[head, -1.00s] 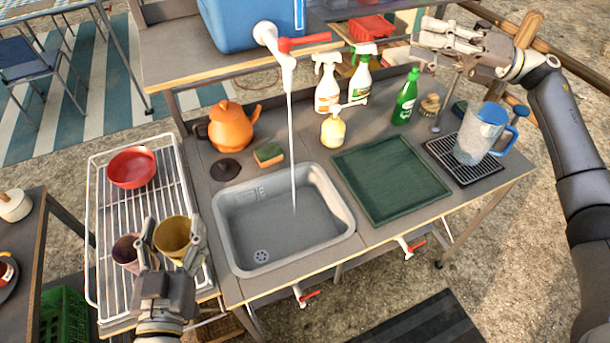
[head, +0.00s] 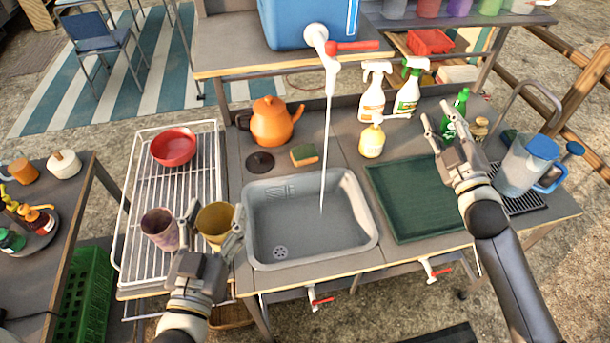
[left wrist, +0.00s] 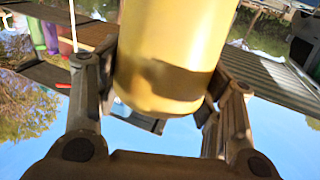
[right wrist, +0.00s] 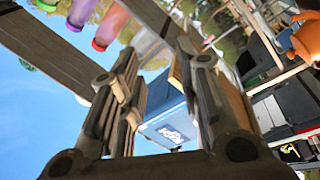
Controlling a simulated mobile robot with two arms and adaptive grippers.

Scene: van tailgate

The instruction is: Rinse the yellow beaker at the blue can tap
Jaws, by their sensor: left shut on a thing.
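The yellow beaker (head: 214,220) is in my left gripper (head: 214,228), which is shut on it at the drying rack's right edge, just left of the sink (head: 310,225). The beaker also fills the middle of the left wrist view (left wrist: 170,60), between both fingers. The blue can (head: 295,25) stands on the shelf above the sink. Its white tap with a red lever (head: 352,46) is running, and a thin water stream (head: 326,140) falls into the sink, right of the beaker. My right gripper (head: 440,122) is open and empty near the green bottle (head: 455,112).
A wire rack (head: 180,190) holds a red bowl (head: 173,147) and a purplish cup (head: 160,228). An orange kettle (head: 270,122), sponge (head: 304,154), spray bottles (head: 373,90) and yellow soap bottle (head: 372,140) stand behind the sink. A green tray (head: 405,200) and blue-lidded jug (head: 528,165) are right.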

